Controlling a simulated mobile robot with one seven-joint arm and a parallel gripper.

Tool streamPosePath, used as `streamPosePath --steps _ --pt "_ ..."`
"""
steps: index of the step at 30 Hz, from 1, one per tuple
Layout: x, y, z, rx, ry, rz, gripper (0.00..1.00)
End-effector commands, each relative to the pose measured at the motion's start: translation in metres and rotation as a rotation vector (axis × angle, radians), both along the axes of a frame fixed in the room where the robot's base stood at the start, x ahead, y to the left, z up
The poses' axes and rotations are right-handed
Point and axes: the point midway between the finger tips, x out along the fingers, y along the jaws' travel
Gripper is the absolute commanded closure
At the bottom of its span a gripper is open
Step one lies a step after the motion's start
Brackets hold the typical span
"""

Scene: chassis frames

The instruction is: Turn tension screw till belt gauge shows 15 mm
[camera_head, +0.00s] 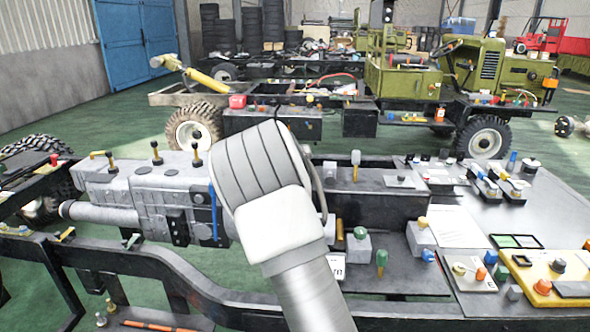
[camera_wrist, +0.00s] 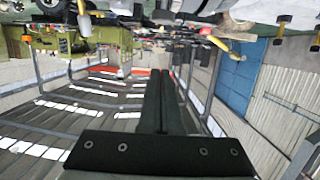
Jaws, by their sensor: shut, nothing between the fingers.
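My gripper (camera_wrist: 160,78) shows in the wrist view with its two dark fingers together and nothing between them. It points into open space, and the scene there appears upside down. In the head view my pale arm rises across the middle and hides part of the bench, and the fingers are not visible there. I cannot pick out the tension screw, the belt or the belt gauge for certain. A grey engine and gearbox block (camera_head: 150,200) with black-knobbed levers lies left of my arm. A green-topped knob (camera_head: 381,258) stands on the dark bench to the right.
A black chassis frame rail (camera_head: 170,262) runs along the front. The right bench holds a white sheet (camera_head: 455,227), a yellow control box (camera_head: 548,272) and several small coloured parts. A green truck (camera_head: 470,70) stands behind. Green floor is open at the back left.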

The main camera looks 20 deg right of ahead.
Motion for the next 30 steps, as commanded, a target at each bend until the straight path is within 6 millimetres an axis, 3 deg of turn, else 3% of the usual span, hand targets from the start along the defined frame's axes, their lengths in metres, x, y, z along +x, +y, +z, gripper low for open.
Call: streamPosePath --steps 14,30 --pt "0.004 -0.001 -0.001 -0.003 -0.002 0.000 1.00" --pt "0.067 -0.028 -0.018 -0.004 -0.003 0.000 1.00"
